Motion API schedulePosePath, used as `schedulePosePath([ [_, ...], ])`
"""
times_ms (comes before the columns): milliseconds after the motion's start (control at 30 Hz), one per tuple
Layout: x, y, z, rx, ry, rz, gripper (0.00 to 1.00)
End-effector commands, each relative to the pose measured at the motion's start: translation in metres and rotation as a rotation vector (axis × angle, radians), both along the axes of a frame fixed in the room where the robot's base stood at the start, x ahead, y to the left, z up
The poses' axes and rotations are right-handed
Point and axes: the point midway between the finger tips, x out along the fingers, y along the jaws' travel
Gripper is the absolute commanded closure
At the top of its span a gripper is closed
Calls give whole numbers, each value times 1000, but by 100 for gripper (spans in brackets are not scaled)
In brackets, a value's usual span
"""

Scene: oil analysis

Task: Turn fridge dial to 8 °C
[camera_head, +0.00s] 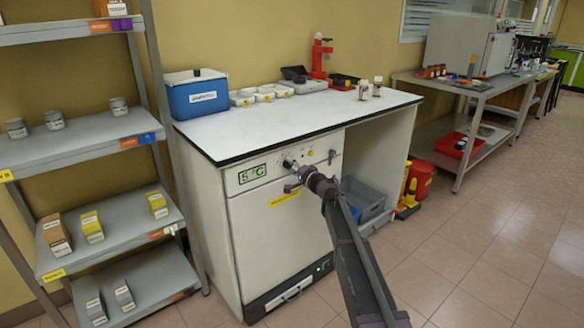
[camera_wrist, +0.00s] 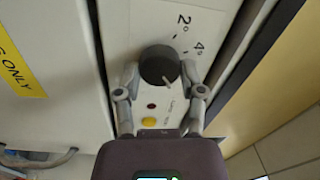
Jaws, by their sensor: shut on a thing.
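The black round fridge dial (camera_wrist: 158,64) sits on the white front panel in the wrist view, with a light pointer mark at its lower right edge. The printed marks 2° and 4° show above and to the right of it; other marks are hidden. My gripper (camera_wrist: 159,72) has one finger on each side of the dial and is shut on it. In the head view, my gripper (camera_head: 296,174) is at the fridge's upper front, partly covering the dial area. The green fridge display (camera_head: 252,173) appears to read 5 °C.
The white fridge (camera_head: 272,235) stands under a white worktop (camera_head: 290,119) with a black edge. A grey shelf rack (camera_head: 88,142) stands close at left. A grey crate (camera_head: 364,200) is in the open bay at right. The tiled floor in front is clear.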

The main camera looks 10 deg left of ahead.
Motion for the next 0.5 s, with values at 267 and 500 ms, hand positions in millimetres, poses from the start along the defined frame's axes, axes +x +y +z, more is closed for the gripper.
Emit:
schedulePosePath([
  [267,0,3,0,130,167,5,96],
  [500,0,3,0,191,244,5,96],
])
